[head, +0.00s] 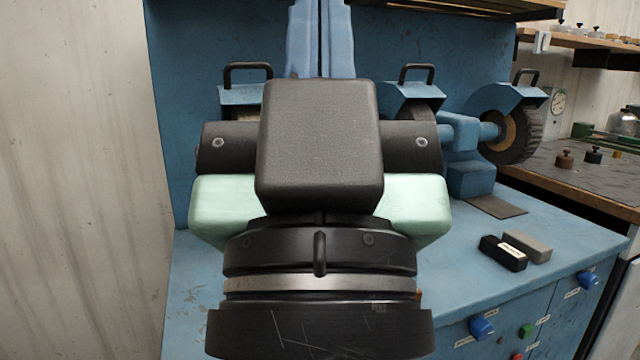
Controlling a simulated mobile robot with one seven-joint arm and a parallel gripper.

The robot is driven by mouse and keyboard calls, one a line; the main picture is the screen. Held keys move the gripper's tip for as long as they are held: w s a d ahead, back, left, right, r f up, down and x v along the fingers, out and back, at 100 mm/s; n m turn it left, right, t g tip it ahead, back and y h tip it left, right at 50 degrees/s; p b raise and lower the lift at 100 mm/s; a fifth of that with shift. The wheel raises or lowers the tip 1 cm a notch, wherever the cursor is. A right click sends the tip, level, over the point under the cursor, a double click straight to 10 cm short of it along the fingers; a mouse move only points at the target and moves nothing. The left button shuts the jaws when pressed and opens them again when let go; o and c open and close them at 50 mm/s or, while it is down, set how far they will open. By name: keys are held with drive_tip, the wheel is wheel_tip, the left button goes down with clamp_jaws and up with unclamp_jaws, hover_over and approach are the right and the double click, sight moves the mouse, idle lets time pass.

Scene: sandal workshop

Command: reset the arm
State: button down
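The end of my arm, with my gripper (320,150), fills the middle of the head view. I see it from behind as a black block, a dark crossbar and pale green side parts above a round black wrist. Its fingertips are hidden, so I cannot tell whether it is open or shut, or whether it holds anything.
A blue machine bench (560,238) with several wheels stands behind my arm; a dark wheel (519,132) shows at right. A black block (503,252) and a grey block (527,246) lie on its top. Knobs line its front. A pale wall (75,180) stands at left.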

wheel_tip(320, 180, up, 31)
drive_tip(key=p, duration=2.8)
drive_tip(key=shift+f, duration=0.15)
drive_tip(key=shift+w, duration=0.1)
